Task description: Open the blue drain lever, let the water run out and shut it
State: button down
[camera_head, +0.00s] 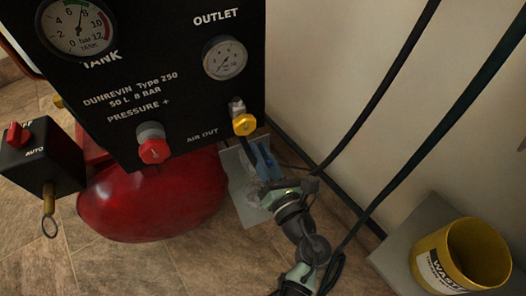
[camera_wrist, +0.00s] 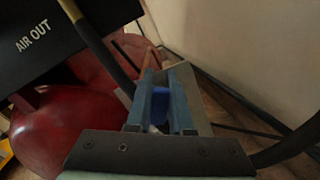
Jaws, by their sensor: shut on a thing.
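The blue drain lever shows in the wrist view (camera_wrist: 160,104) as a bright blue piece between my two blue-grey fingers. My gripper (camera_wrist: 161,92) is shut on it. In the head view my gripper (camera_head: 263,158) reaches down beside the red tank (camera_head: 150,205), below the panel's yellow AIR OUT fitting. There the fingers and wrist cover most of the lever, so its exact angle is hard to tell. The drain outlet is hidden, and I cannot make out any running water. The tank gauge (camera_head: 76,26) needle points up, near 6 to 8.
The black panel (camera_head: 150,85) overhangs the tank close to my gripper. A pale flat plate (camera_head: 238,180) lies under the gripper. Dark hoses (camera_head: 395,70) hang at the right by the wall. A yellow waste bucket (camera_head: 428,262) stands at the lower right.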

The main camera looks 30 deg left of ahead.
jog(key=shift+s+n, duration=0.1)
jog(key=shift+n, duration=0.2)
jog(key=c, duration=0.8)
grip_release()
jog(key=p+v, duration=0.4)
jog(key=v, duration=0.9)
jog(key=shift+a+r, duration=0.1)
